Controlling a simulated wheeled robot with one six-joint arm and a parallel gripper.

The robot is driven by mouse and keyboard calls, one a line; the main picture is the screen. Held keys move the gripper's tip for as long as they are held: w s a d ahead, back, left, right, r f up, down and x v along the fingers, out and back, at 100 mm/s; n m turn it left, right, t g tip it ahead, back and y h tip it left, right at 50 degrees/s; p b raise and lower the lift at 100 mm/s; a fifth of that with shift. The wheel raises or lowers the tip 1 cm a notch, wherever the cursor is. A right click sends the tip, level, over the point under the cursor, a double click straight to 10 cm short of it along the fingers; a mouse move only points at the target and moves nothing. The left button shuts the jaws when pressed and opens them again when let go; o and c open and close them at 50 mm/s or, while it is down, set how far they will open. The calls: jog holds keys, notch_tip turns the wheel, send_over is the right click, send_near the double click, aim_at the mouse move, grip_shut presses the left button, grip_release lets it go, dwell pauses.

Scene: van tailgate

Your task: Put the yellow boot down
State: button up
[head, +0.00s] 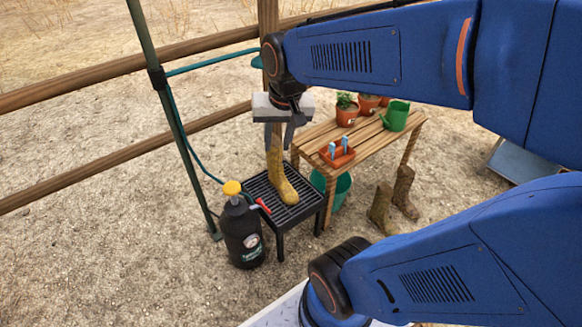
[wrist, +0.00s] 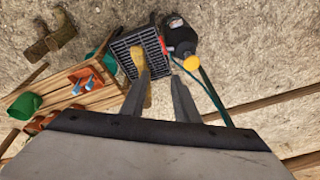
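The yellow boot (head: 280,180) is upright over the black slatted stand (head: 259,190), its sole seeming to touch the slats and its toe towards the lower right. My gripper (head: 279,145) points down at the top of its shaft. In the wrist view the two fingers (wrist: 160,90) are apart, with bare background between them. There the boot (wrist: 137,58) shows just past the tip of the left finger, which hides much of the shaft. Whether that finger touches the boot or is inside its opening cannot be told.
A black sprayer (head: 242,235) with a yellow cap stands against the stand's left front. A wooden bench (head: 375,140) with pots and a green watering can (head: 396,115) is behind right. A green bucket (head: 342,190) and brown boots (head: 404,190) stand right. A green pole (head: 172,115) rises left.

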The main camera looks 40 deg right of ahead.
jog(key=s+a+n+t, duration=0.1)
jog(key=s+n, duration=0.4)
jog(key=s, duration=0.5)
jog(key=shift+a+t, duration=0.3)
jog(key=shift+a, duration=0.6)
